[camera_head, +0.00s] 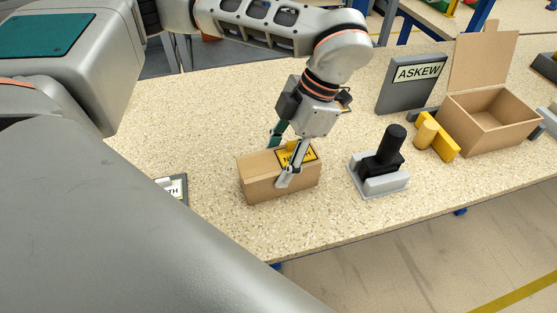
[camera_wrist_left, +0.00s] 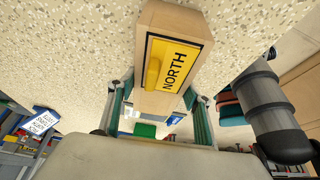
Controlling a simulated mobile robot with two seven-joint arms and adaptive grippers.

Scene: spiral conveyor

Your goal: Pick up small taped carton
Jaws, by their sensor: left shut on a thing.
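A small brown carton (camera_head: 257,180) with a yellow label (camera_head: 308,154) stands on the speckled bench top; I cannot tell whether it is slightly lifted. In the left wrist view the carton (camera_wrist_left: 199,17) fills the upper middle and its yellow label (camera_wrist_left: 177,66) reads NORTH. My left gripper (camera_head: 281,163) comes down from above and is shut on the carton, one finger on its near side and one on its far side. Its fingers also flank the carton in the left wrist view (camera_wrist_left: 160,108). My right gripper is not in view.
A black-handled tool on a grey base (camera_head: 375,182) stands right of the carton. Farther right are a yellow bracket (camera_head: 441,139), an open brown box (camera_head: 483,137) and a grey stand signed ASKEW (camera_head: 411,92). A partly hidden sign (camera_head: 174,188) lies at left.

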